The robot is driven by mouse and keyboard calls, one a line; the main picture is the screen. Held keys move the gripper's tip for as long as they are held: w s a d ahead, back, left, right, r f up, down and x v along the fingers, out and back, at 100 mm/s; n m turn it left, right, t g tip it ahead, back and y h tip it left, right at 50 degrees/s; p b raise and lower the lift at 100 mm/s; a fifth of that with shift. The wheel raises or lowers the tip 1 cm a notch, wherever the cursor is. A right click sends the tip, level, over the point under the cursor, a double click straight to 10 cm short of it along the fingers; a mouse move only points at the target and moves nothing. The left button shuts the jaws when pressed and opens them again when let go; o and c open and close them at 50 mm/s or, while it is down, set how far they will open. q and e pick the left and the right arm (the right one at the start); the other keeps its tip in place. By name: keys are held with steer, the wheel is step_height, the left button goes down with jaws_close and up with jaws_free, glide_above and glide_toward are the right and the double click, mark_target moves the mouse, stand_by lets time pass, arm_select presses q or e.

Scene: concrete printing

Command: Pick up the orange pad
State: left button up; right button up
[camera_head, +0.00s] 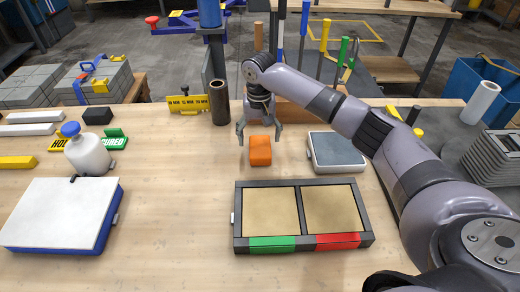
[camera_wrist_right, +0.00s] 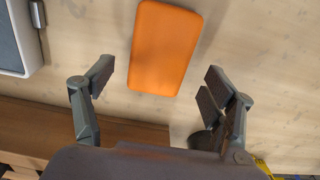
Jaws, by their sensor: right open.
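The orange pad (camera_head: 260,151) lies on the wooden table in the middle of the head view. It also shows whole in the right wrist view (camera_wrist_right: 164,46), flat on the wood. My right gripper (camera_head: 259,140) is open and empty above the pad, with its fingers spread to either side. In the right wrist view its two fingertips (camera_wrist_right: 162,78) are apart, and the pad shows between and beyond them, with no finger seen touching it. My left gripper is not in view.
A divided tray (camera_head: 238,222) with green and red front labels stands in front of the pad. A grey-topped scale (camera_head: 337,150) is to its right. A dark cylinder (camera_head: 219,103) and a yellow sign (camera_head: 188,104) stand behind left.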

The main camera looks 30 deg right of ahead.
mark_target(260, 142)
step_height(260, 142, down, 4)
steer(key=shift+d+r, duration=0.15)
steer(key=shift+c, duration=0.6)
steer(key=c, duration=1.1)
steer(key=shift+r, duration=0.1)
steer(key=shift+c, duration=0.2)
step_height(260, 142, up, 20)
steer(key=shift+p, duration=0.3)
